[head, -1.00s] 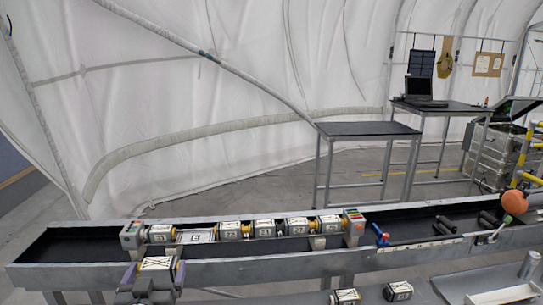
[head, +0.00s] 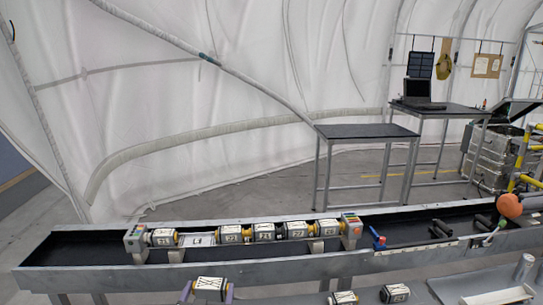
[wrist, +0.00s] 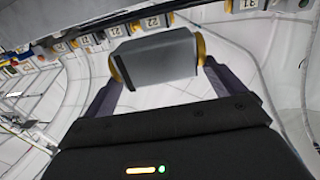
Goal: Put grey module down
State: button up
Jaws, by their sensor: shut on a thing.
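The grey module (head: 209,284) is held in my gripper (head: 207,292) at the bottom of the head view, in front of the bench. Its upper face has a white label with dark crossed marks. In the wrist view the module (wrist: 162,62) is a grey block with yellow-edged ends, lying across between the two dark fingers. My gripper (wrist: 160,80) is shut on it. The module's underside is hidden in the head view, and it looks apart from the bench.
A rack (head: 350,231) with several labelled modules (head: 230,234) stands in the long trough (head: 80,250). A white label plate (head: 196,240) shows in a space between modules. Two more modules (head: 395,293) sit low right. A blue-handled tool (head: 378,239) lies right of the rack.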

jog(key=w+d+f+p, duration=0.1)
jog(key=d+f+p, duration=0.1)
jog(key=d+f, duration=0.45)
jog(key=d+f+p, duration=0.2)
jog(key=d+f, duration=0.1)
jog(key=d, duration=0.7)
jog(key=s+d+f+p, duration=0.1)
jog(key=s+d+f, duration=0.2)
jog(key=d, duration=0.4)
jog(key=s+d+f+p, duration=0.2)
jog(key=s+d+f, duration=0.1)
jog(key=d, duration=0.5)
jog(key=shift+s+d+f+y, duration=0.2)
jog(key=shift+f+y, duration=0.1)
jog(key=shift+f, duration=0.1)
jog(key=shift+d, duration=0.1)
jog(key=shift+f+n, duration=0.1)
jog(key=shift+n, duration=0.2)
jog(key=shift+w, duration=0.1)
